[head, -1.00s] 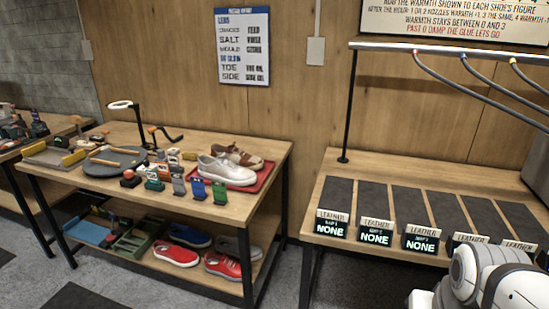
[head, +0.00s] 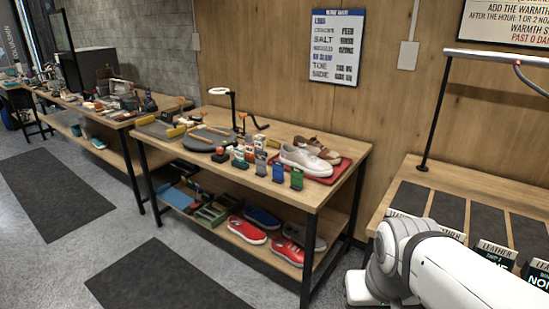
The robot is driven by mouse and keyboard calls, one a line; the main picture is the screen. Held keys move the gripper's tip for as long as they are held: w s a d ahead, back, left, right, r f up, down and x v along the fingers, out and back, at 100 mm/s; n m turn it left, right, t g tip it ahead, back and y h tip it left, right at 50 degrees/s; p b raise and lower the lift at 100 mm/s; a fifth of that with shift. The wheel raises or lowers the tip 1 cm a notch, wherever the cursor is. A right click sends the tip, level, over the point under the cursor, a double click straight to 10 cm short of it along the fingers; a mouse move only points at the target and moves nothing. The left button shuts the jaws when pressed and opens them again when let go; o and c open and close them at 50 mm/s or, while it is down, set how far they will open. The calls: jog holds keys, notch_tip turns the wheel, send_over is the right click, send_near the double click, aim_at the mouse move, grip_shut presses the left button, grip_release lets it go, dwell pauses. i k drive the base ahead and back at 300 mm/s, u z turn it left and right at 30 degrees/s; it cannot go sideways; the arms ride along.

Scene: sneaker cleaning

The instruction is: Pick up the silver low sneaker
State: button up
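A pale silver-white low sneaker (head: 306,161) lies on a red tray (head: 340,174) at the right end of the wooden workbench top (head: 335,193). A brown shoe (head: 319,149) with a pale sole lies right behind it on the tray. A grey shoe (head: 303,236) sits on the bench's lower shelf, partly hidden behind a red shoe; I cannot tell for sure which of the two pale shoes counts as silver. My white arm shows at the lower right, apart from the bench. My gripper is out of view.
Red shoes (head: 247,230) and a blue shoe (head: 262,217) share the lower shelf. Several small coloured blocks (head: 278,173) stand in front of the tray's left side. A ring lamp (head: 221,92) stands behind. Open floor (head: 90,262) lies front left.

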aim_at(300, 157)
jog(key=u, duration=1.75)
jog(key=i, duration=2.5)
jog(key=z, duration=3.3)
